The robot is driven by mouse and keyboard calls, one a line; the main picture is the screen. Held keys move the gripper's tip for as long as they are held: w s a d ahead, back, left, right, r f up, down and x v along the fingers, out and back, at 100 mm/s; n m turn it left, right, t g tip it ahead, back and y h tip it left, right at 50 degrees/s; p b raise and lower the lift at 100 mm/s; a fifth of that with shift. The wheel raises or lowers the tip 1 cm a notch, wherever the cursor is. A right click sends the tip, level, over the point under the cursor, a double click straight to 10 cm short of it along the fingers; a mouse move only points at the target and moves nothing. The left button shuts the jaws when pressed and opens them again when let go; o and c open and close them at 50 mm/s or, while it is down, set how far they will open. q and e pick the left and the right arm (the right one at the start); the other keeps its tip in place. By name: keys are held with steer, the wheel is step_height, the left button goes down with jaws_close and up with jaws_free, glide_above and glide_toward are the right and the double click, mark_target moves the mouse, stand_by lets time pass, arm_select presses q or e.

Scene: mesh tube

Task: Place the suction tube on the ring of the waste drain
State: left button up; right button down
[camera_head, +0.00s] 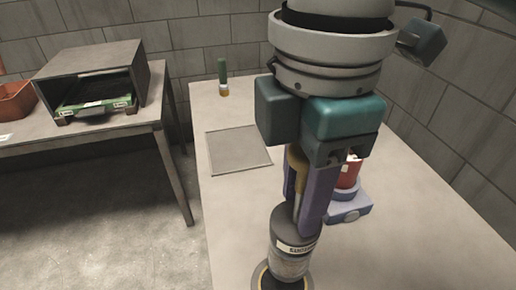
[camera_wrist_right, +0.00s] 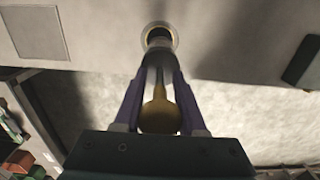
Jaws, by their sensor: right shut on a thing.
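The suction tube (camera_head: 291,258) is a grey, partly see-through cylinder with a white label and a yellow upper part. My right gripper (camera_head: 302,205) is shut on it, and its purple fingers point down. In the right wrist view the gripper (camera_wrist_right: 158,95) has the yellow part (camera_wrist_right: 160,117) between its fingers. The ring of the waste drain (camera_head: 261,271) is dark with a pale gold rim, at the bottom edge of the head view. The ring (camera_wrist_right: 175,39) also shows beyond the tube in the wrist view. The tube's lower end overlaps it; I cannot tell whether they touch. My left gripper is not in view.
A red container (camera_head: 350,172) on a blue base (camera_head: 350,212) stands behind the gripper. A flat grey plate (camera_head: 238,149) and a green-topped bottle (camera_head: 223,78) are farther back. A side table (camera_head: 130,122) at left bears an open box (camera_head: 90,62) and an orange crate (camera_head: 14,101).

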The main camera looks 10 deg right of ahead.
mark_target(306, 165)
step_height(306, 165, down, 8)
steer(key=shift+r+b, duration=0.2)
steer(key=shift+b, duration=0.35)
steer(key=shift+f, duration=0.4)
steer(key=shift+c, duration=2.4)
jaws_free()
steer(key=shift+r, duration=0.35)
step_height(306, 165, up, 11)
steer(key=shift+f+p, duration=0.1)
steer(key=shift+p, duration=0.7)
steer(key=shift+r, duration=0.4)
